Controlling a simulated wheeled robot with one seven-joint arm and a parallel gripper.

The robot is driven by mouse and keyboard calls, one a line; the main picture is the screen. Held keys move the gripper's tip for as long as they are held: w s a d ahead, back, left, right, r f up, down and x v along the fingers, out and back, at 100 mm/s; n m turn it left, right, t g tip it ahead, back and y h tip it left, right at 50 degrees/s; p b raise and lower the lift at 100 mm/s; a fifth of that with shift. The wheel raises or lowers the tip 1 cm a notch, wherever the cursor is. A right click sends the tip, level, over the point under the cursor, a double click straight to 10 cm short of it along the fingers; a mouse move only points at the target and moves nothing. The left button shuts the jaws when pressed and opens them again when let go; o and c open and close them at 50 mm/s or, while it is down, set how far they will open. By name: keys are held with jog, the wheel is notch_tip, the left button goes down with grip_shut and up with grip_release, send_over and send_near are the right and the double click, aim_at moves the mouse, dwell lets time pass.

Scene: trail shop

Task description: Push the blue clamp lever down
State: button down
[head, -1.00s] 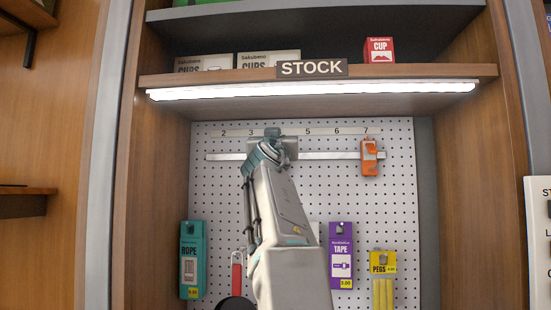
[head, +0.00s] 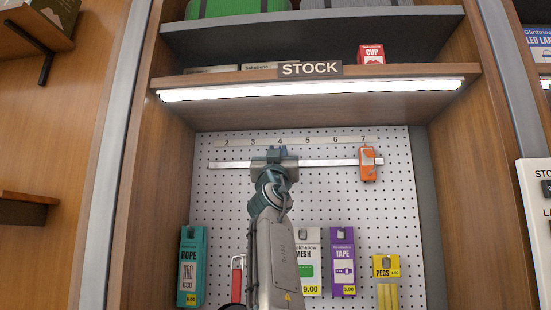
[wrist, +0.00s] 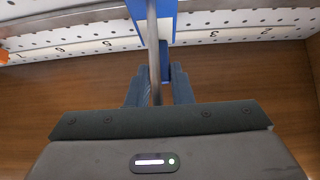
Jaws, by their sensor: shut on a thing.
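The blue clamp (wrist: 163,24) shows in the wrist view as a blue plate at the top centre, with a smaller blue piece, its lever (wrist: 166,72), reaching down between my fingers. A thin grey bar runs down in front of the plate. My gripper (wrist: 158,92) is shut around the blue lever; the exact contact is partly hidden by the bar and fingers. In the head view my gripper (head: 275,155) is at the metal rail (head: 325,163), around the place of number 4 on the strip, and hides the clamp there.
An orange clamp (head: 368,164) sits on the rail under number 7. Rope (head: 191,268), mesh (head: 307,263), tape (head: 342,262) and pegs (head: 386,282) packs hang lower on the white pegboard (head: 225,215). A lit shelf (head: 310,90) juts out above the rail.

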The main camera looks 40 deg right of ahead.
jog(key=shift+w+d+f, duration=0.1)
jog(key=shift+f, duration=0.2)
dwell(0.4)
jog(key=c, duration=1.3)
grip_release()
jog(key=shift+b, duration=0.35)
jog(key=shift+f+b+v, duration=0.2)
jog(key=shift+b+v, duration=6.7)
jog(key=shift+b, duration=0.6)
jog(key=shift+w+d, duration=0.15)
